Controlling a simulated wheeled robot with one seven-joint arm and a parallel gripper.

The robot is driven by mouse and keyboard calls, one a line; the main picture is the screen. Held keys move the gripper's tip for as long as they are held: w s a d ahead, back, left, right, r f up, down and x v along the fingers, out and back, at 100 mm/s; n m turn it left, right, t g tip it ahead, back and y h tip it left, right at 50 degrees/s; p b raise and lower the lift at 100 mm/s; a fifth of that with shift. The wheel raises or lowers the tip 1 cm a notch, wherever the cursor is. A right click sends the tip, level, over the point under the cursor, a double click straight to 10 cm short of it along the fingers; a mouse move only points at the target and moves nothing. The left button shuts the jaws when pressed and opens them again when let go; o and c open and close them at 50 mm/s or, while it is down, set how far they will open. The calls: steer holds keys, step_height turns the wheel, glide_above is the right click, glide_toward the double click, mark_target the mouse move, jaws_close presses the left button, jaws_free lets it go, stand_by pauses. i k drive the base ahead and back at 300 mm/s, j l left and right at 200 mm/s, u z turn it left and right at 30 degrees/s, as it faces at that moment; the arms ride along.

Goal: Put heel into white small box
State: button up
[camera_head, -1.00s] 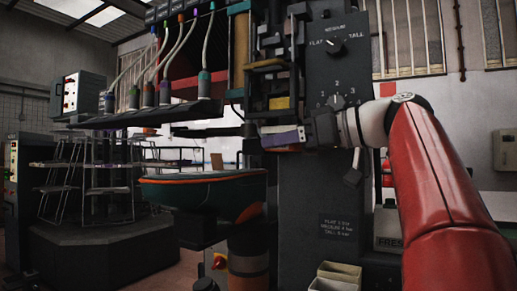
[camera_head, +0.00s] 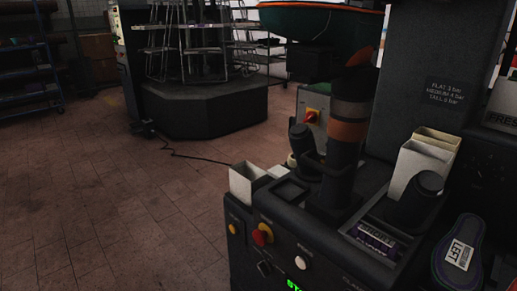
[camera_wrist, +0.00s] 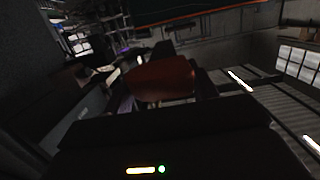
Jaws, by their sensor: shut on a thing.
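A small open white box (camera_head: 248,183) stands at the left edge of the press. Two taller cream-white boxes (camera_head: 418,165) stand together at the right, behind a dark cylinder. I cannot tell which of these is the task's box. In the wrist view, my gripper (camera_wrist: 163,88) is shut on a reddish-brown, rounded thing, probably the heel (camera_wrist: 165,78), seen between the dim fingers. The picture is dark, and the fingertips are hard to make out.
Red and yellow knobs (camera_head: 262,234) sit on the front panel. A sole-shaped plate marked LEFT (camera_head: 458,255) lies at right. The tiled floor (camera_head: 130,215) at left is clear.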

mark_target(243, 194)
steer(key=k+j, duration=0.1)
steer(key=j, duration=0.4)
steer(key=k+j+z, duration=0.1)
steer(key=j, duration=0.4)
steer(key=k+j, duration=0.1)
steer(key=j, duration=0.35)
steer(key=i+j+z, duration=0.1)
steer(key=j, duration=0.5)
steer(key=i+j, duration=0.15)
steer(key=j, duration=0.5)
steer(key=i+j+z, duration=0.15)
steer(key=j, duration=0.45)
steer(key=i+j+z, duration=0.1)
steer(key=j, duration=0.55)
